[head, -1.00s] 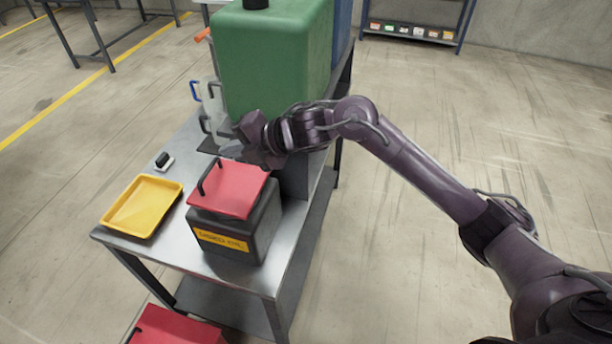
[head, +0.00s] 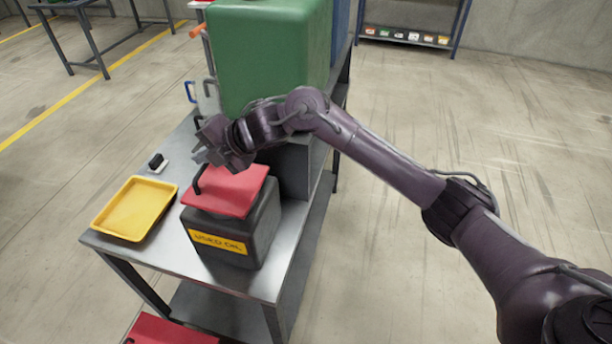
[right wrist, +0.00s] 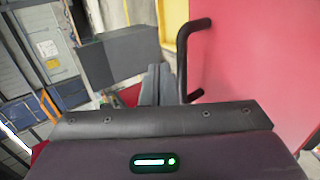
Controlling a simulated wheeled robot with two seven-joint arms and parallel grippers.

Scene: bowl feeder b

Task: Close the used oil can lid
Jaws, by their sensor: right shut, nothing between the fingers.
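The used oil can (head: 232,238) is a dark grey box with a yellow label, standing at the table's near end. Its red lid (head: 235,192) lies over the can's top; I cannot tell whether it is fully seated. A black handle (head: 200,178) stands on the lid's left side. My right gripper (head: 203,152) is shut and empty, just behind and above the lid's far left corner. In the right wrist view its fingers (right wrist: 155,85) are close to the black handle (right wrist: 195,60), and the red lid (right wrist: 255,60) fills the right side. My left gripper is not in view.
A yellow tray (head: 172,197) lies left of the can on the metal table (head: 165,232). A small black-and-white item (head: 157,163) sits behind the tray. A large green tank (head: 270,55) stands at the back. Another red lid (head: 165,331) shows below the table.

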